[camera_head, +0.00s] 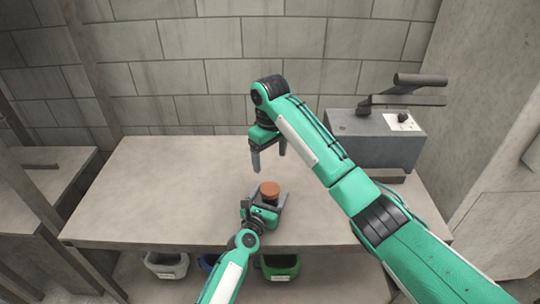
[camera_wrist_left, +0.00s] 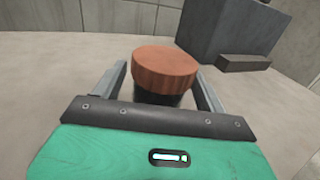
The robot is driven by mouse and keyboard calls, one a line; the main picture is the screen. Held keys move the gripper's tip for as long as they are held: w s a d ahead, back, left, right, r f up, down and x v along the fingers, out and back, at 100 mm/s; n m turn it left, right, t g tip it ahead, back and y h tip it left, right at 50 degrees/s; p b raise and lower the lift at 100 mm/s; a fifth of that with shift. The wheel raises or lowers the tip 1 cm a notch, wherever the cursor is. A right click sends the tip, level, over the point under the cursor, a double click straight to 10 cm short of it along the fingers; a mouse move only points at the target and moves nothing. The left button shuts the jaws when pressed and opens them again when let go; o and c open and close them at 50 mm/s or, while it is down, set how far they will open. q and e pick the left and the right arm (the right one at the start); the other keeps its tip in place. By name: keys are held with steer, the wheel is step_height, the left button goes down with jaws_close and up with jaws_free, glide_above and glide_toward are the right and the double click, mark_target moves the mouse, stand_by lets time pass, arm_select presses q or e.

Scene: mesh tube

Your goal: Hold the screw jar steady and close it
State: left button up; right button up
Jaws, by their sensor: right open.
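The screw jar, with its reddish-brown lid (camera_head: 269,188) on top and a dark body (camera_wrist_left: 160,98), stands upright on the table (camera_head: 160,190) near its front edge. In the left wrist view the lid (camera_wrist_left: 166,72) looks level; whether it is screwed tight cannot be seen. My left gripper (camera_head: 269,203) is low at the jar, with one finger on either side of the body below the lid. The lid hides where the fingers would meet the body, so contact is unclear. My right gripper (camera_head: 269,160) is open and empty, pointing down, above and behind the jar.
A grey box-shaped device (camera_head: 375,140) with a dark handle stands at the back right of the table. A white bin (camera_head: 166,266) and a green bin (camera_head: 280,268) are below the front edge. The table's left side is clear. A block wall rises behind.

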arm_select(q)
steer(key=v, duration=1.3)
steer(key=shift+s+a+b, duration=0.2)
steer(key=shift+s+b, duration=0.15)
steer(key=shift+f, duration=0.15)
